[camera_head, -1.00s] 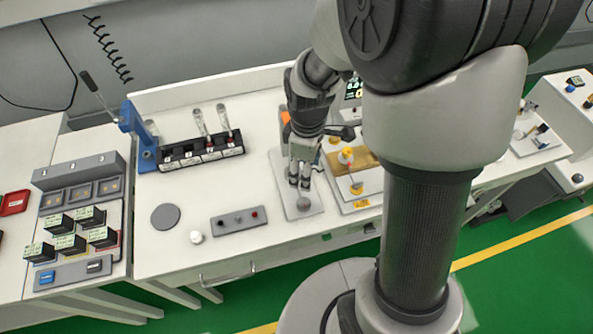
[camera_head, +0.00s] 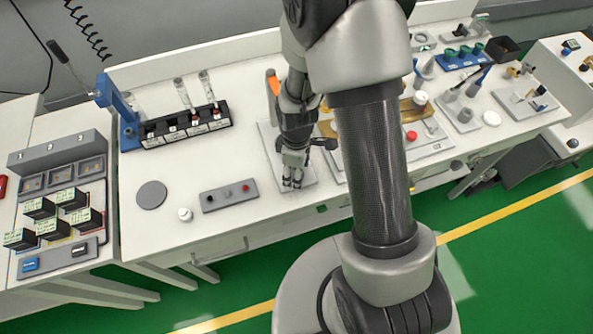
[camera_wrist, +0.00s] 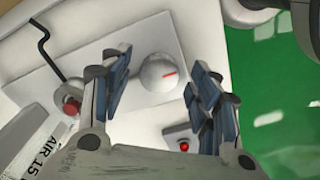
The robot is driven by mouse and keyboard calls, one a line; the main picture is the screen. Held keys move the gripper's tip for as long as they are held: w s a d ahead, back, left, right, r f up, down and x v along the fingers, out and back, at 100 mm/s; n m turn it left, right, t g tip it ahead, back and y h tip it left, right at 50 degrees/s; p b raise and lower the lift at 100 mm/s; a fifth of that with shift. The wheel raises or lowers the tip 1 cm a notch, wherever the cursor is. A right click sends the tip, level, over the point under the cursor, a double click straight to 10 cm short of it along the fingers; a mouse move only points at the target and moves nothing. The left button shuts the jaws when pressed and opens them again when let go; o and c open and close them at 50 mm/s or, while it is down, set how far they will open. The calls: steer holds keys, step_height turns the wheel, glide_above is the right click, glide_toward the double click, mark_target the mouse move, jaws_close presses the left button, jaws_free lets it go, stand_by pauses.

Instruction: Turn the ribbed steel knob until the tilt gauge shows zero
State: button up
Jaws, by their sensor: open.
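A round grey steel-coloured knob (camera_wrist: 159,73) with a red line on its top sits on a light plate in the wrist view; its ribs cannot be made out. My gripper (camera_wrist: 162,92) is open, with one finger to the left of the knob and one to the right, neither clearly touching it. In the head view my gripper (camera_head: 292,182) is down over the light plate (camera_head: 268,138), and the knob is hidden there. No tilt gauge can be read in either view.
The bench between is clear.

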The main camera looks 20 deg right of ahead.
steer(key=c, duration=1.1)
